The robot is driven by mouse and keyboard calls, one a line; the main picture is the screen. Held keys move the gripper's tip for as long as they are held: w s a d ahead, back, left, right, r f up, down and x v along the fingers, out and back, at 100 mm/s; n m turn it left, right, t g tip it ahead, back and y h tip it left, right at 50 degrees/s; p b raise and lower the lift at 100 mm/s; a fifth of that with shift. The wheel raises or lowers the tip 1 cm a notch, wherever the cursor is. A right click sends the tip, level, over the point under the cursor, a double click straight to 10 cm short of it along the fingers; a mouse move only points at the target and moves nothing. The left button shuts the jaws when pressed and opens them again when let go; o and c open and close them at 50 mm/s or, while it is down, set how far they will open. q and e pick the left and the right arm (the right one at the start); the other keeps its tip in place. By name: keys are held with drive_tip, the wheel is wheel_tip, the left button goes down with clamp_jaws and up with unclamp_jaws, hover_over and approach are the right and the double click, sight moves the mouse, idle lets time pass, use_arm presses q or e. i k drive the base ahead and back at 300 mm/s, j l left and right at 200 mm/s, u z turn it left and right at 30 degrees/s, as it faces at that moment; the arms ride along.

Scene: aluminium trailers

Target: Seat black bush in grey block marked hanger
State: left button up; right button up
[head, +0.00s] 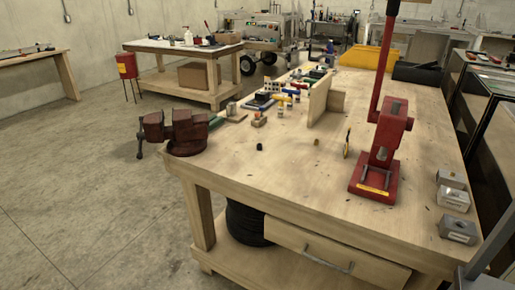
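A small black cylindrical piece, which looks like the black bush (260,146), stands alone on the wooden workbench (285,185), left of its middle. Three grey metal blocks sit in a row along the bench's right edge: a far block (452,179), a middle block (454,199) and a near block (458,230). The near block shows a dark round hole or recess on top. Any markings on the blocks are too small to read, so I cannot tell which one is marked hanger. Neither of my grippers is in view.
A red arbor press (379,165) stands between the bush and blocks. A dark red vise (181,133) is at the bench's left corner. A yellow-black tool (347,144) lies left of the press. An upright wooden board (319,100) and small parts stand behind. The front middle is clear.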

sight(448, 230)
drive_tip(key=z, duration=0.4)
drive_tip(key=i+j+z, duration=0.1)
drive_tip(key=j+z, duration=0.15)
drive_tip(key=z, duration=0.15)
drive_tip(key=j+z, duration=0.65)
drive_tip(key=z, duration=0.2)
drive_tip(key=i, duration=0.05)
